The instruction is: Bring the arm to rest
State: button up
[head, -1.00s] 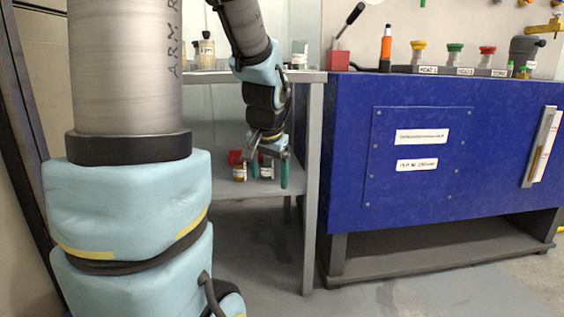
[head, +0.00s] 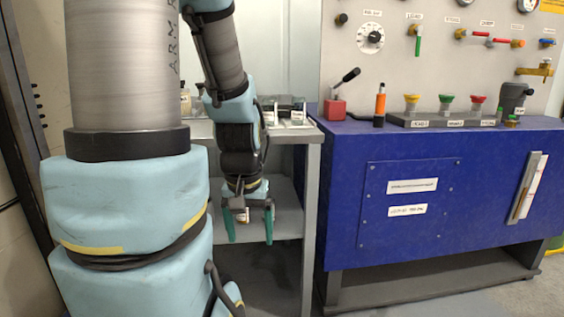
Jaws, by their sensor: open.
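My gripper (head: 250,226) hangs at the end of my arm, pointing down, in front of the grey shelf table. Its two green fingers are spread apart, and I see nothing held between them. It is beside the lower shelf (head: 287,208), below the level of the table top. The arm's wrist hides part of the table top and what lies behind it.
The grey table (head: 313,170) bears small items at its back. To its right stands the blue bench (head: 345,210) with a red-based lever (head: 336,109), an orange-handled tool (head: 379,104) and coloured knobs (head: 446,103). Bare floor (head: 262,285) shows below my gripper.

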notch_tip(320, 180, up, 20)
jog(key=p, duration=1.7)
jog(key=shift+p, duration=0.4)
